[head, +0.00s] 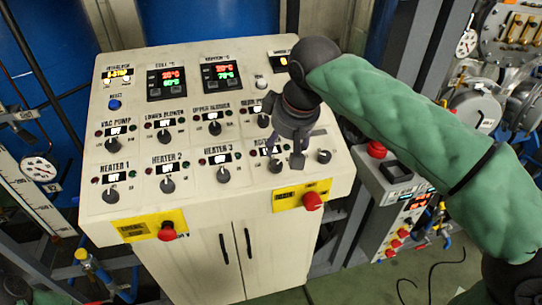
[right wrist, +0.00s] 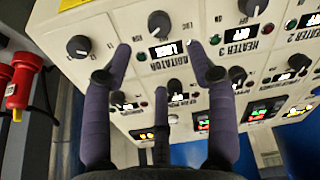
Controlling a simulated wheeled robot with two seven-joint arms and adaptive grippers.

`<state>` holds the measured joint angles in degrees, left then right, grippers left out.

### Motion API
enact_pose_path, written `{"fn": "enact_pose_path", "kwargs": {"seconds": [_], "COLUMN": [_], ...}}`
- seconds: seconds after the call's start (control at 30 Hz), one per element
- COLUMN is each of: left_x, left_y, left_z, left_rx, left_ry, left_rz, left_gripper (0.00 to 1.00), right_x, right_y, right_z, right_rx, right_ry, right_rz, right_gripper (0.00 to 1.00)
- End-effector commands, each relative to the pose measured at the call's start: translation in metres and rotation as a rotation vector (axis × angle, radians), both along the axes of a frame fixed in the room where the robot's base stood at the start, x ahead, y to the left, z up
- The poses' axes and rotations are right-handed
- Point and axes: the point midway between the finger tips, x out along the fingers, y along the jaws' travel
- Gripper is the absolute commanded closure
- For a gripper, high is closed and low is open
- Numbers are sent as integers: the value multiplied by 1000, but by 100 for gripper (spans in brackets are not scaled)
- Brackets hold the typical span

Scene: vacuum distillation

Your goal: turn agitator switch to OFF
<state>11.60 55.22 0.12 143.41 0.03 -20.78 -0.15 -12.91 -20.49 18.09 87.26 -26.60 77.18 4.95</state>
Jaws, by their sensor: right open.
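The agitator switch is a dark round knob (right wrist: 160,23) on the sloping panel, seen in the right wrist view beside its lit display (right wrist: 167,50) and the AGITATOR label (right wrist: 167,64). The display's wording is too small to read surely. In the head view the knob (head: 275,165) is partly hidden by my right gripper (head: 286,150), which is above the panel. In the right wrist view my right gripper's fingers (right wrist: 158,48) are spread and empty, with the knob beyond and between the two front fingertips. My left gripper does not show.
The HEATER 3 knob (head: 222,175) is left of the switch and another knob (head: 324,156) is right of it. Red stop buttons (head: 312,201) (head: 167,232) stick out at the panel's front. A small side console (head: 402,200) stands at right.

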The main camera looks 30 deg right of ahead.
Motion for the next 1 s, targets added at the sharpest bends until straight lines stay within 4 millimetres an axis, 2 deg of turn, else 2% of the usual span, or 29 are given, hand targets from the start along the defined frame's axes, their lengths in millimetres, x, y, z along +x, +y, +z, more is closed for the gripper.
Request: {"fn": "enact_pose_path", "kwargs": {"seconds": [0.5,0.7,1.0], "left_x": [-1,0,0], "left_y": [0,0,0], "left_z": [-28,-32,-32], "left_rx": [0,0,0], "left_ry": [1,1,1], "left_rz": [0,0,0], "left_gripper": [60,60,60], "right_x": [31,38,40], "right_y": [-4,-4,-4], "right_z": [-79,-94,-96], "right_rx": [1,1,1], "right_ry": [4,3,1], "right_rz": [-1,0,0], "right_gripper": [42,42,42]}}
